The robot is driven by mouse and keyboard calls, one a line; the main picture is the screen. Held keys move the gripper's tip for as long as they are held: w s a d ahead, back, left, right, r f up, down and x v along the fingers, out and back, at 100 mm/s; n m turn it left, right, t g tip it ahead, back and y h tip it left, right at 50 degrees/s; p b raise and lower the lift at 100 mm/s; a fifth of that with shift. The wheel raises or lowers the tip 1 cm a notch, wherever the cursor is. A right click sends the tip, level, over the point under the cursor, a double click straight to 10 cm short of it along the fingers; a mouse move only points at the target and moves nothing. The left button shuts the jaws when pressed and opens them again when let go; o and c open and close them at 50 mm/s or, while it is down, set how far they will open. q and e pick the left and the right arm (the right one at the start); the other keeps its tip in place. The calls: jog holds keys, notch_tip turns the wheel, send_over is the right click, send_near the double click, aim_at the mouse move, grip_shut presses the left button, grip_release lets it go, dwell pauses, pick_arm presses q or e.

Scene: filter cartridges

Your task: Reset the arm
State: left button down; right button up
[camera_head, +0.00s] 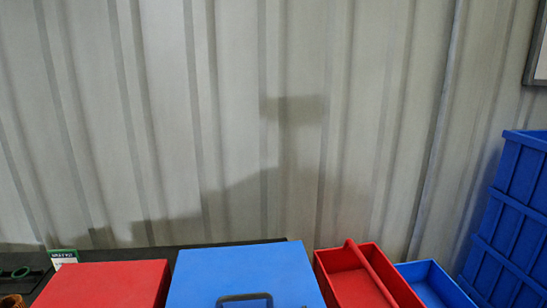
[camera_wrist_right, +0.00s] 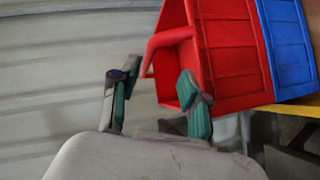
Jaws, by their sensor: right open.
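My right gripper (camera_wrist_right: 158,98) shows in the right wrist view, with its two green-padded fingers apart and nothing between them. A red tote with a bar handle (camera_wrist_right: 230,55) lies beyond the fingers; the right finger overlaps it in the picture, and I cannot tell whether they touch. A blue bin (camera_wrist_right: 288,45) is beside the tote. In the head view neither gripper shows. There the red tote (camera_head: 350,285) and the blue bin (camera_head: 435,285) stand at the lower right.
In the head view a red box (camera_head: 105,285) and a blue box with a dark handle (camera_head: 240,270) stand at the front. Stacked blue crates (camera_head: 515,220) rise at the right edge. A small green-and-white label card (camera_head: 64,257) is at left. A corrugated wall (camera_head: 230,120) closes the back.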

jog(key=s+f+m+g+y, duration=0.3)
jog(key=s+f+m+g, duration=0.2)
jog(key=s+f, duration=0.5)
jog(key=s+a+m+g+y, duration=0.1)
jog(key=s+a+g+y, duration=0.15)
jog(key=s, duration=0.55)
jog(key=s+a+m+g+y, duration=0.1)
jog(key=s+a+g+y, duration=0.15)
jog(key=s, duration=0.55)
notch_tip(320, 180, down, 24)
jog(key=g, duration=0.1)
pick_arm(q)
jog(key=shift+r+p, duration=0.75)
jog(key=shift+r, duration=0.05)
pick_arm(e)
jog(key=s+d+f, duration=0.1)
jog(key=s+f, duration=0.7)
jog(key=s, duration=0.1)
jog(key=s+d+f+g, duration=0.1)
jog(key=s+d+f, duration=0.1)
jog(key=s+f, duration=0.6)
jog(key=shift+s+d+f+h, duration=0.25)
jog(key=shift+s+f+h, duration=0.15)
jog(key=shift+s, duration=0.05)
